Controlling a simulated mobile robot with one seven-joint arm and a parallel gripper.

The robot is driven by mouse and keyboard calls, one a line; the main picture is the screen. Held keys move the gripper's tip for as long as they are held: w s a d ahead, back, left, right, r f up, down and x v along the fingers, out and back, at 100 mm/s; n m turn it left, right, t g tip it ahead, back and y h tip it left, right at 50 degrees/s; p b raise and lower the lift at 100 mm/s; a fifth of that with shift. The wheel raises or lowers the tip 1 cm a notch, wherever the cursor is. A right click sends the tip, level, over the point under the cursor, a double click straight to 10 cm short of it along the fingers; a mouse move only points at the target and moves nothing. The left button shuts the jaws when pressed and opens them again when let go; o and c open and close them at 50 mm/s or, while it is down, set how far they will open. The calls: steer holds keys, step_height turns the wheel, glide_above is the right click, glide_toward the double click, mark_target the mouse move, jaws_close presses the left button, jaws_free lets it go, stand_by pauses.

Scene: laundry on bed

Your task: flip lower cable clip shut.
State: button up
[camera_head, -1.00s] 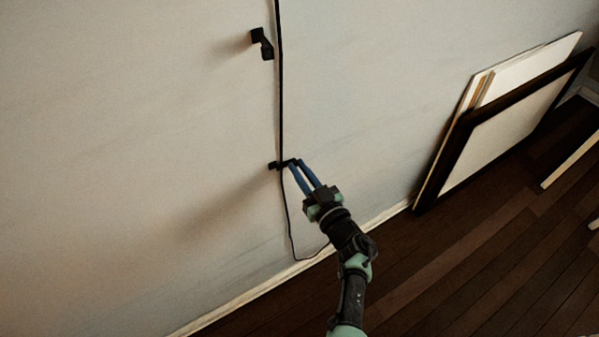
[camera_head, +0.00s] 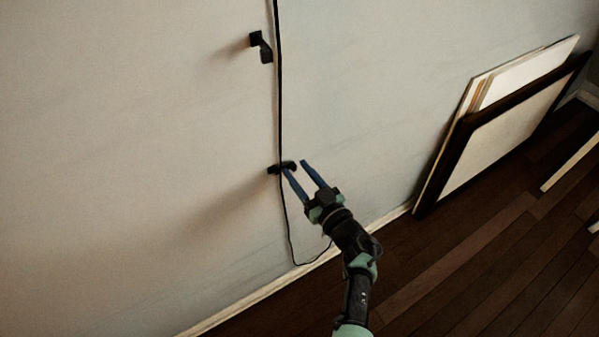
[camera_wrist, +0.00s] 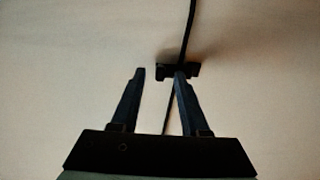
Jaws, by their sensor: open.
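The lower cable clip (camera_head: 274,170) is small and black on the wall. It also shows in the wrist view (camera_wrist: 193,70). The black cable (camera_head: 280,110) runs down the wall and crosses at this clip; I cannot tell whether its flap is fully closed. My gripper (camera_head: 295,165) is open and empty, its blue fingers spread apart. One fingertip is at the clip, overlapping it in both views; contact is unclear. The other finger stands clear of it, to the right in the head view and to the left in the wrist view.
An upper black clip (camera_head: 261,47) sits higher on the wall, with the cable passing just right of it. The cable's lower end loops near the baseboard (camera_head: 240,305). Framed panels (camera_head: 510,125) lean on the wall at the right. The wall around the lower clip is bare.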

steer(key=p+v, duration=0.3)
steer(key=v, duration=1)
steer(key=shift+p, duration=0.3)
steer(key=shift+w, duration=0.1)
